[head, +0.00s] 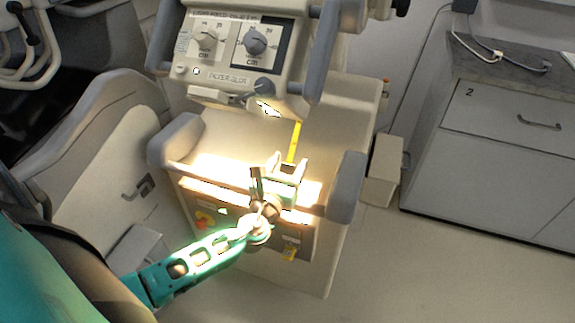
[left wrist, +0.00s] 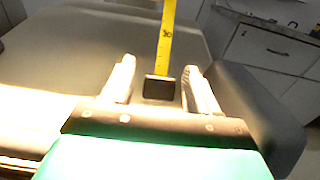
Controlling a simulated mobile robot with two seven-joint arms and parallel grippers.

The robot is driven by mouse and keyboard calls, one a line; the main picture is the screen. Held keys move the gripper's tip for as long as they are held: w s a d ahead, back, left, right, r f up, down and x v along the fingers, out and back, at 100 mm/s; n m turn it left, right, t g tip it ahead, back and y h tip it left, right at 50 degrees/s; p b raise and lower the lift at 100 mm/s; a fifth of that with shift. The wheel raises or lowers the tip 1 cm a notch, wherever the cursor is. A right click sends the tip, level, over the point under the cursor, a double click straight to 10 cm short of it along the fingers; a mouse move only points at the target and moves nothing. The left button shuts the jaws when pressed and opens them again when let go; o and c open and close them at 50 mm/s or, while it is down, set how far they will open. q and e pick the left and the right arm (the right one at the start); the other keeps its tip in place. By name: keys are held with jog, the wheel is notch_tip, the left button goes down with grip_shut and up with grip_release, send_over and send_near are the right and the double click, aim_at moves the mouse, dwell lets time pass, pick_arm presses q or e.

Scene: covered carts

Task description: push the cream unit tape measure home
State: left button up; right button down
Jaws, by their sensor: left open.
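The yellow tape (head: 295,142) hangs out from under the cream unit (head: 222,45) with the dials and lies toward me. It also shows in the left wrist view (left wrist: 166,35), where its markings are visible and its dark end piece (left wrist: 157,88) sits between my fingers. My left gripper (head: 289,164) is open at the near end of the tape, with one finger on each side, also in the left wrist view (left wrist: 158,68). I cannot tell whether a finger touches the end piece. My right gripper is not in view.
Grey padded posts (head: 346,187) stand on either side of the lit cream cart top. A cream cabinet with a drawer marked 2 (head: 500,112) stands at the right. The floor (head: 430,265) between is clear.

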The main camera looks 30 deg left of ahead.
pick_arm(q)
grip_shut()
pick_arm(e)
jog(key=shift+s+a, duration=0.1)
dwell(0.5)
